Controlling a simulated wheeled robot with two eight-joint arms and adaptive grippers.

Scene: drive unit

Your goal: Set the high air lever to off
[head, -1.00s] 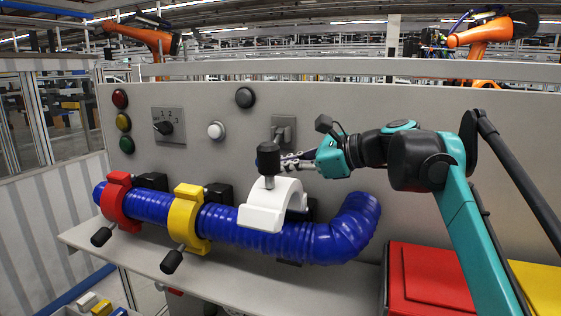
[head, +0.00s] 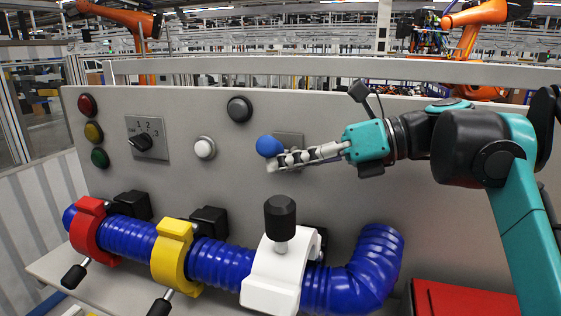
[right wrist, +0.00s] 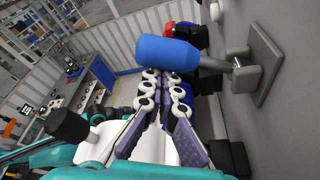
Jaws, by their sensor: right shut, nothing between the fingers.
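The lever, likely the high air lever, has a blue handle (head: 269,146) on a grey wall plate (head: 290,138). In the right wrist view its thick blue handle (right wrist: 167,51) sits on a grey arm standing out from the plate (right wrist: 266,62). My right gripper (head: 278,162) reaches in from the right, just below and beside the handle. In the wrist view its fingers (right wrist: 165,78) are shut with nothing between them, tips close against the handle; contact is not certain. My left gripper is not in view.
Below runs a blue corrugated hose (head: 220,263) with red (head: 88,226), yellow (head: 172,252) and white (head: 272,278) clamps. The white clamp's black handle (head: 281,216) stands up below the lever. A white button (head: 204,148), rotary switch (head: 145,140) and black knob (head: 239,109) are left.

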